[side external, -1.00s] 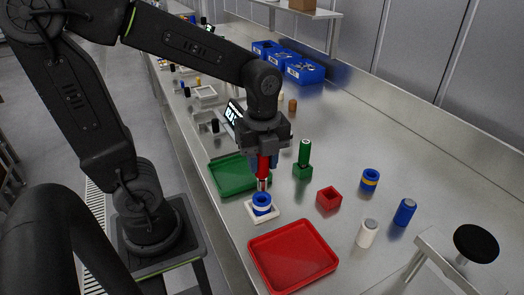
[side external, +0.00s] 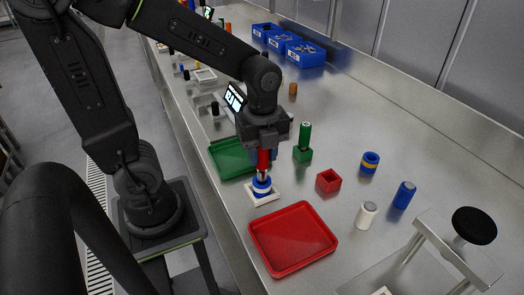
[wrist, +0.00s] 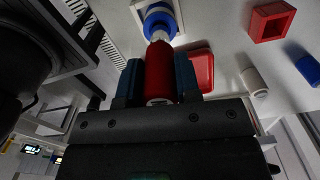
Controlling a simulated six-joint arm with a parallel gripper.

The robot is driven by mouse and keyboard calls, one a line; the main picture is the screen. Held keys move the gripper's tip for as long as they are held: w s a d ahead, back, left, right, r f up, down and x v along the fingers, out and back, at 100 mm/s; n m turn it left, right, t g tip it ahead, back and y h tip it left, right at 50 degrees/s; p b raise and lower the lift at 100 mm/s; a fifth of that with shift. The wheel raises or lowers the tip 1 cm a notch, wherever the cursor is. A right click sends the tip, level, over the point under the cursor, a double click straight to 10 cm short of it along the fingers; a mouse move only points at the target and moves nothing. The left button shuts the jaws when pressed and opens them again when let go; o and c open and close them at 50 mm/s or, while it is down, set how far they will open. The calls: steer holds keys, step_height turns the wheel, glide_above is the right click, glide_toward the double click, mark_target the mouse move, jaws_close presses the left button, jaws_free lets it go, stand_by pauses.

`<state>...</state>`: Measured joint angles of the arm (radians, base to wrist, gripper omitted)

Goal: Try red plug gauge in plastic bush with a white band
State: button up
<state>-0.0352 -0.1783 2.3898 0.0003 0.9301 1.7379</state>
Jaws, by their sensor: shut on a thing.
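My gripper (side external: 263,152) is shut on the red plug gauge (side external: 264,163), which points down with its metal end lowest. In the wrist view the red gauge (wrist: 159,70) sits between the two blue finger pads. The blue plastic bush with a white band (side external: 261,188) stands on a white square plate (side external: 270,195), directly under the gauge. The metal end is at the bush's mouth; how far it is inside, I cannot tell. The blue bush (wrist: 158,14) also shows at the top of the wrist view, partly hidden by the gauge.
A green tray (side external: 226,163) lies behind the bush and a red tray (side external: 292,238) in front. A green gauge stands in a green block (side external: 302,154). A red square block (side external: 328,181), yellow-banded bush (side external: 370,162), white cylinder (side external: 366,215) and blue cylinder (side external: 403,195) stand to the right.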

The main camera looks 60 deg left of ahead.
steer(key=shift+f, duration=0.45)
steer(key=shift+r, duration=0.3)
stand_by(0.7)
steer(key=shift+r, duration=0.25)
steer(key=shift+f, duration=0.45)
stand_by(1.2)
steer(key=shift+r, duration=2.4)
steer(key=shift+w, duration=0.1)
